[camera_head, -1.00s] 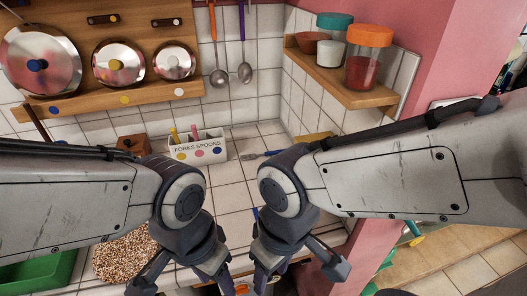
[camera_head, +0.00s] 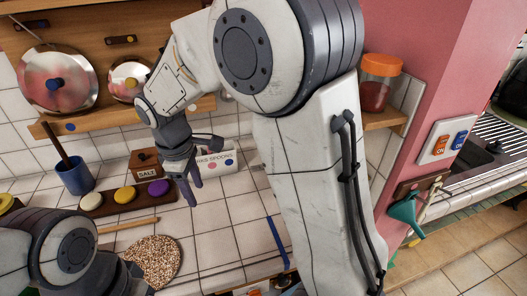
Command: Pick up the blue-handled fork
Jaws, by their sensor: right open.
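The blue-handled fork is not clearly visible now; my right arm covers the part of the counter beside the utensil box where a blue-handled utensil lay earlier. A long blue strip (camera_head: 278,243) lies on the tiles at the front, and I cannot tell if it is a utensil. The white utensil box (camera_head: 222,160), with the word SPOONS showing, is partly hidden behind my right gripper (camera_head: 192,190). That gripper is open and empty, pointing down over the counter left of the box. Only my left arm shows at the lower left; its gripper is out of view.
A salt box (camera_head: 145,163), a blue cup (camera_head: 74,175) and a wooden tray (camera_head: 98,212) with coloured discs stand at the left. A speckled round mat (camera_head: 155,262) lies in front. A jar (camera_head: 380,82) stands on the right shelf. Tiles at centre front are mostly clear.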

